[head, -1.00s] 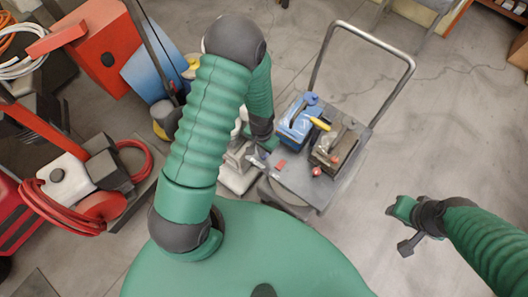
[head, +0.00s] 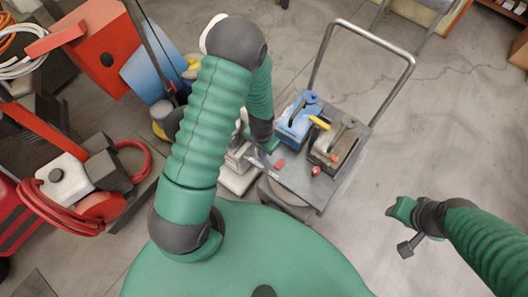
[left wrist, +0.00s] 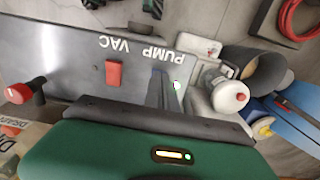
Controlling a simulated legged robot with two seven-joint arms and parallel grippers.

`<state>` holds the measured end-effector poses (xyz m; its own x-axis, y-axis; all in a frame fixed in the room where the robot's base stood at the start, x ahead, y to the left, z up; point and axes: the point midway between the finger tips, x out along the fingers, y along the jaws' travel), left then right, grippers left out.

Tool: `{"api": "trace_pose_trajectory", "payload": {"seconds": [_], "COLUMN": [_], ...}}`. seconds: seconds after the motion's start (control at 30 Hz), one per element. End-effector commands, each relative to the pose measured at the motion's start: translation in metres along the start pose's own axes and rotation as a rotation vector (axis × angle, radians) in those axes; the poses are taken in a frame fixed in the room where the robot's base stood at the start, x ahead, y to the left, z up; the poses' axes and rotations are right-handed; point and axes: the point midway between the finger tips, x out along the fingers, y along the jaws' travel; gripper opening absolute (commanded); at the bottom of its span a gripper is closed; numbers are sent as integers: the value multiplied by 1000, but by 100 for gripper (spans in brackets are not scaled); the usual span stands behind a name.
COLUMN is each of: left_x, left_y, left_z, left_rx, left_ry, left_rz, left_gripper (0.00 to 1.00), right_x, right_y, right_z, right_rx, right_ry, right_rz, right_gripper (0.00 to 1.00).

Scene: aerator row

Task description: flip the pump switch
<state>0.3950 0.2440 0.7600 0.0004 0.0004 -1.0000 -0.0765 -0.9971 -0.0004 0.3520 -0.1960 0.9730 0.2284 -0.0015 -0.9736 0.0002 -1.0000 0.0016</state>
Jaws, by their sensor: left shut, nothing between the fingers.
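A grey cart panel (head: 316,180) carries a red rocker switch (head: 281,163) and a red round knob (head: 316,171). In the left wrist view the panel (left wrist: 60,60) shows upside-down white lettering, PUMP and VAC. The red rocker (left wrist: 113,74) is below VAC there, and the red knob (left wrist: 18,93) is at far left. My left gripper (head: 275,146) is over the panel's left edge. Its shut, empty fingers (left wrist: 162,88) cover the area below PUMP; a small white and green spot shows beside them. I cannot tell contact. My right gripper (head: 393,211) is far right over bare floor.
Red machines and a coiled red hose (head: 65,215) crowd the left.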

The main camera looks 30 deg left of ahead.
Motion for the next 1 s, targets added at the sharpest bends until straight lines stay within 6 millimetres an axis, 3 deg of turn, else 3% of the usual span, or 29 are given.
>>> {"api": "trace_pose_trajectory", "payload": {"seconds": [0.17,0.8,1.0], "left_x": [-4,-67,-70], "left_y": [1,1,1], "left_z": [0,0,0], "left_rx": [2,2,2], "left_ry": [0,-1,-1], "left_rz": [2,2,2], "left_gripper": [0,0,0], "right_x": [-4,-59,-61], "right_y": [0,0,0], "right_z": [-1,-14,-14], "right_rx": [0,0,0], "right_ry": [0,0,0], "right_rz": [0,0,0], "right_gripper": [38,38,38]}}
